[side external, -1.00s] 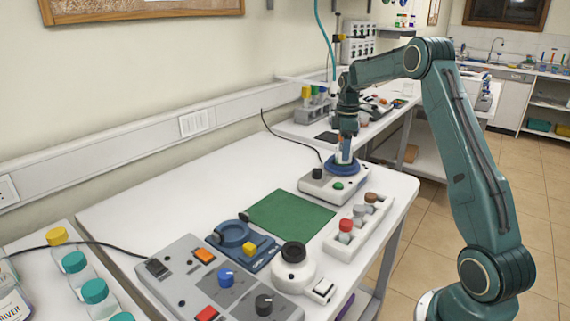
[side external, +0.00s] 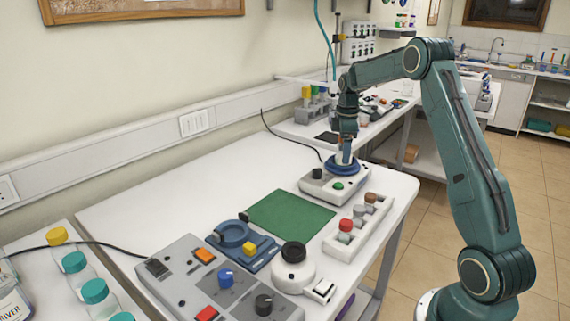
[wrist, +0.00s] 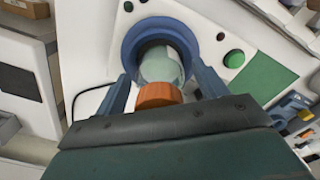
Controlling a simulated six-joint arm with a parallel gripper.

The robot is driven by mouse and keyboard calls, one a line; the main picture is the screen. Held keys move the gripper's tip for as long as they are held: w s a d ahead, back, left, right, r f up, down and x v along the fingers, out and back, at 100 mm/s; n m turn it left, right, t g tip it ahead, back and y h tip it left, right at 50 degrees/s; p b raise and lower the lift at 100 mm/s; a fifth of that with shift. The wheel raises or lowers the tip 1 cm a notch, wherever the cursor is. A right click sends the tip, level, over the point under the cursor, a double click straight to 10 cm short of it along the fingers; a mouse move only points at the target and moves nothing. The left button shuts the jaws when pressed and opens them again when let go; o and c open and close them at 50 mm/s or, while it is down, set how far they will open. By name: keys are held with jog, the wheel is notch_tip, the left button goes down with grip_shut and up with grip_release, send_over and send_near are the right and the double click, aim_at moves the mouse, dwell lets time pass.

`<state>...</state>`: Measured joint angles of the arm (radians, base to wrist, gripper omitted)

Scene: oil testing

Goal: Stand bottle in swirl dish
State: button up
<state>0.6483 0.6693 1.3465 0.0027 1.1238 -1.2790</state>
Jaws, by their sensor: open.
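The bottle (wrist: 162,68) is clear glass with an orange cap (wrist: 158,95). It stands in the round blue swirl dish (wrist: 130,52) on the white swirl device, and its lower part is inside the ring. In the side view the dish (side external: 357,168) is at the far end of the table, with the bottle (side external: 343,158) in it. My gripper (wrist: 163,85) is open. Its two blue fingers are either side of the bottle, with visible gaps beside the cap. In the side view my gripper (side external: 346,147) is directly above the dish.
The device has a green button (side external: 338,185) and a black knob (side external: 317,173). A white rack (side external: 332,244) with several capped bottles stands nearby. A green mat (side external: 290,214) lies clear.

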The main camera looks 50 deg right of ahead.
notch_tip(320, 180, up, 12)
jog(key=shift+r, duration=0.1)
dwell(0.6)
dwell(0.4)
jog(key=shift+a+r, duration=0.25)
jog(key=shift+a, duration=0.2)
jog(key=s+a+r+m+t+h, duration=0.15)
jog(key=s+a+r, duration=0.3)
jog(key=a, duration=0.65)
jog(key=s+a+r+m+t+y, duration=0.1)
jog(key=s+a+r+m, duration=0.3)
jog(key=a, duration=0.6)
jog(key=s+a+f+m+t, duration=0.1)
jog(key=s+a+f, duration=0.3)
jog(key=s, duration=0.4)
jog(key=s+a+f+t, duration=0.2)
jog(key=s+a+f, duration=0.3)
jog(key=s+a, duration=0.2)
jog(key=shift+s+m, duration=0.35)
jog(key=shift+s, duration=0.75)
